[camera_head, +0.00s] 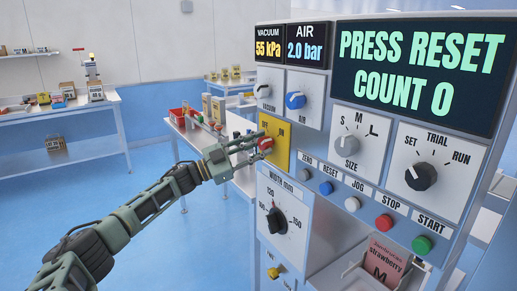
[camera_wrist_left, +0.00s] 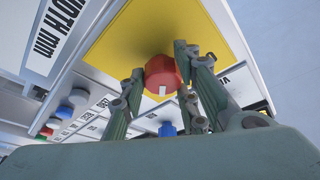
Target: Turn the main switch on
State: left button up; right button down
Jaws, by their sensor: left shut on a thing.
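The main switch is a red knob (camera_head: 266,142) on a yellow plate (camera_head: 278,160) marked OFF and ON, on the left of the panel. My left gripper (camera_head: 257,143) reaches it from the left, and its fingers are shut on the knob. In the left wrist view the red knob (camera_wrist_left: 160,70) sits between the two fingers (camera_wrist_left: 157,64) in front of the yellow plate (camera_wrist_left: 205,22). Its white mark points down in that view, toward the blue air knob (camera_wrist_left: 167,129), which appears to be the ON side. My right gripper is not in view.
The lit screen (camera_head: 415,70) reads PRESS RESET, COUNT 0. The vacuum display (camera_head: 269,45) reads 55 kPa and the air display (camera_head: 307,45) 2.0 bar. The width dial (camera_head: 276,220) is below the switch. Buttons, including green START (camera_head: 422,245), run to the right.

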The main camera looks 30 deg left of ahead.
pick_arm(q)
jog(key=shift+d+f, duration=0.35)
jog(key=shift+f, duration=0.2)
jog(key=o, duration=0.9)
jog(key=shift+s, duration=0.1)
jog(key=shift+c, duration=0.2)
jog(key=shift+o, duration=0.8)
jog(key=shift+r, duration=0.25)
jog(key=shift+a+r, duration=0.1)
jog(key=shift+a, duration=0.05)
jog(key=shift+a, duration=0.1)
jog(key=v, duration=1.1)
jog(key=shift+s+a, duration=0.25)
jog(key=shift+s, duration=0.05)
